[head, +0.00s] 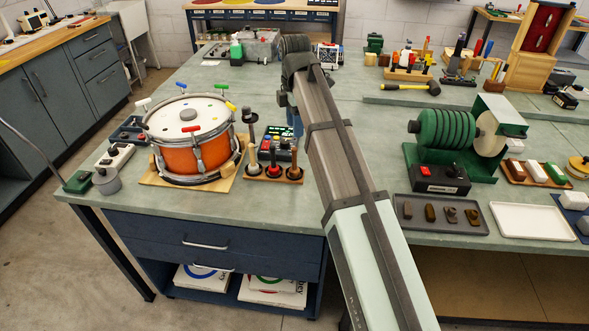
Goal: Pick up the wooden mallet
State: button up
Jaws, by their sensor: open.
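A small wooden rack (264,179) stands on the bench to the right of the drum. Several tools stand upright in it, among them a pale wooden-handled one (252,157), a dark red-handled one (271,158) and another light-handled one (294,158). They look like mallets or beaters, but I cannot tell for certain which is the wooden mallet. My gripper (294,120) points down behind and above the rack, partly hidden by my own arm. It appears open and empty, apart from the tools.
An orange drum (187,148) on a wooden board is left of the rack. A box with coloured buttons (278,137) stands behind it. A green-coiled machine (440,128) and a grey tray (474,222) are to the right. A yellow-handled hammer (398,87) lies farther back.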

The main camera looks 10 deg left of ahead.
aim_at(294, 148)
jog(key=shift+w+a+f, duration=0.1)
jog(key=shift+w+f, duration=0.05)
jog(key=shift+f, duration=5.7)
jog(key=shift+c, duration=0.5)
grip_shut()
